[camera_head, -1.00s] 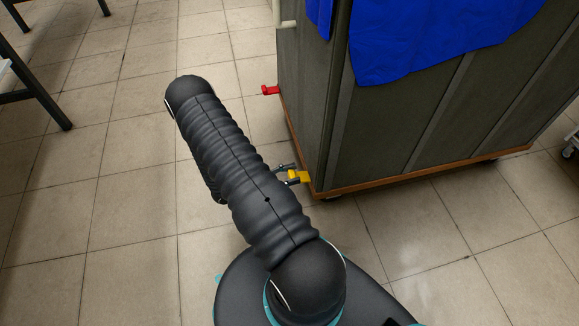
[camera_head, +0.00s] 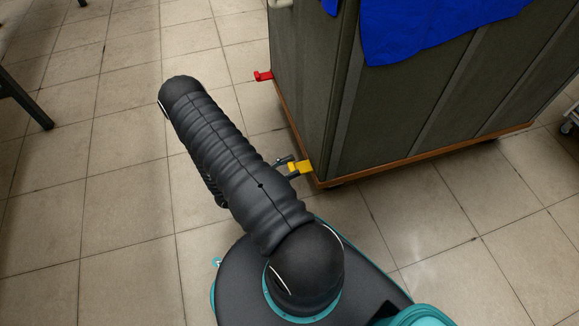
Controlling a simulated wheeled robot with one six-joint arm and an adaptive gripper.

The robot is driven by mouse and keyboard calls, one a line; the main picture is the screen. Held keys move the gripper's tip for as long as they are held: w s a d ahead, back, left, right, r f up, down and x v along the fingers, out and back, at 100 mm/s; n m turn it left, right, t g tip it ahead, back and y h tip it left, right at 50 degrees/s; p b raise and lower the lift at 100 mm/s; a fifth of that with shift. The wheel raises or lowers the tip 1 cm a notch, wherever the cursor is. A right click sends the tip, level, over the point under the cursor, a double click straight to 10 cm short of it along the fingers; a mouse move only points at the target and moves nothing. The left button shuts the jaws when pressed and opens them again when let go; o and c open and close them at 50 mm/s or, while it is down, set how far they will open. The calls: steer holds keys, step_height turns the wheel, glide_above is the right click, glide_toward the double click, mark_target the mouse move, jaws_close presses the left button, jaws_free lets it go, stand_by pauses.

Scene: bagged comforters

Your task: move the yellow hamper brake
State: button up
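The yellow hamper brake (camera_head: 303,167) is a small pedal that sticks out from the wooden base at the near corner of the grey hamper (camera_head: 312,100). My gripper (camera_head: 288,168) is at the brake's left side, with its dark fingers apart above and below the pedal's outer end. I cannot tell whether they touch it. My arm covers most of the gripper's body and wrist. A red brake (camera_head: 263,76) sticks out from the same base farther back on the left.
A blue cloth (camera_head: 420,30) hangs over the hamper's rim. The tiled floor (camera_head: 95,150) is clear to the left and in front on the right. A dark furniture leg (camera_head: 25,97) stands at the far left. A wheeled item (camera_head: 570,120) shows at the right edge.

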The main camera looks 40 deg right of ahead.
steer(key=o, duration=0.3)
steer(key=v, duration=1.1)
steer(key=shift+w+a+f, duration=0.15)
steer(key=shift+a, duration=0.2)
